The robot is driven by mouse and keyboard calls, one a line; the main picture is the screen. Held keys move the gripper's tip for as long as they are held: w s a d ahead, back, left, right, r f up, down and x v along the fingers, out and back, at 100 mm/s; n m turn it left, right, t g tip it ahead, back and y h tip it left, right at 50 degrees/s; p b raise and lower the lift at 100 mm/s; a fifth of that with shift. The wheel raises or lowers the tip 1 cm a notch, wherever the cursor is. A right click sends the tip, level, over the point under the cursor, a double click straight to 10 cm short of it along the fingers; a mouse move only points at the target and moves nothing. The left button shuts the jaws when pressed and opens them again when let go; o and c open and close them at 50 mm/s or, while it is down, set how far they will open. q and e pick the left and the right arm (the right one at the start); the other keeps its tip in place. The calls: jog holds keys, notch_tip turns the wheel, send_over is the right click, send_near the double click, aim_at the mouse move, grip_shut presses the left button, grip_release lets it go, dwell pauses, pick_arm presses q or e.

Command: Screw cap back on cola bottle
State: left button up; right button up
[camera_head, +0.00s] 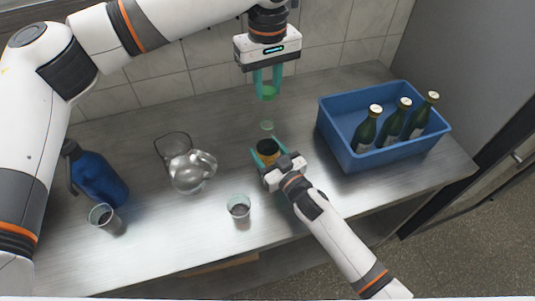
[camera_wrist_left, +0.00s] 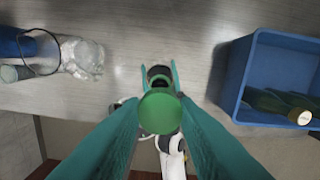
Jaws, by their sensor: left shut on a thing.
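The cola bottle (camera_head: 267,150) stands upright near the middle of the counter in the head view, dark with an orange-yellow band; its pale, clear top shows just above. In the left wrist view only a dark part of the bottle (camera_wrist_left: 159,74) shows beyond the cap. My left gripper (camera_head: 268,93) is shut on the green cap (camera_wrist_left: 160,112) and holds it above the bottle, apart from it. The cap also shows in the head view (camera_head: 267,91). My right gripper (camera_head: 268,153) has its teal fingers on both sides of the bottle and appears closed on it.
A blue crate (camera_head: 388,156) with 3 green bottles stands at right. A glass jug (camera_head: 190,172), a blue flask (camera_head: 98,178) and clear cups (camera_head: 238,206) (camera_head: 103,216) stand at left and front. The tiled wall (camera_head: 205,72) is behind the counter.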

jog(key=c, duration=0.9)
pick_arm(q)
jog(key=shift+f, duration=2.45)
jog(key=shift+f, duration=0.85)
jog(key=shift+f, duration=0.6)
